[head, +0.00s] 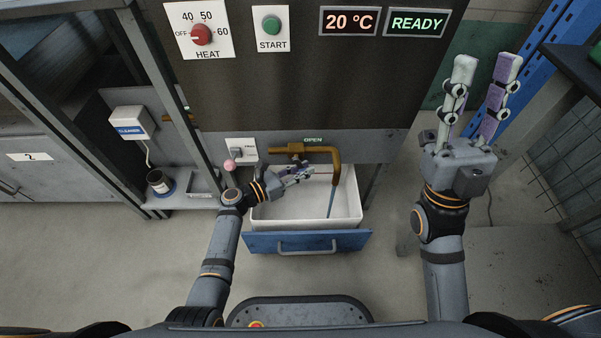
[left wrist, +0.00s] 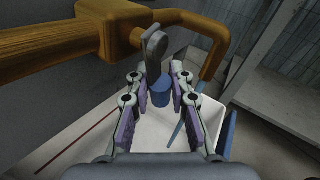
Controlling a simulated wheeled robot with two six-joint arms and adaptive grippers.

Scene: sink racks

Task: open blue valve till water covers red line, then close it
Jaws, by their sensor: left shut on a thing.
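The blue valve handle (left wrist: 161,93) hangs on a grey lever from the brass pipe (left wrist: 55,48). My left gripper (left wrist: 161,80) is shut on it, with one finger on each side; in the head view this gripper (head: 300,177) is over the white basin (head: 345,215). A blue stream of water (head: 331,205) drops from the bent spout into the basin; it also shows in the left wrist view (left wrist: 177,134). The red line (left wrist: 88,134) runs along the left of the basin and looks uncovered. The water level is hard to make out. My right gripper (head: 484,68) is raised, open and empty.
The basin has a blue front (head: 308,241) with a grey handle. Above are a red heat knob (head: 201,34), a green start button (head: 271,25) and displays reading 20 °C and READY. A side shelf with a dark cup (head: 159,182) stands left.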

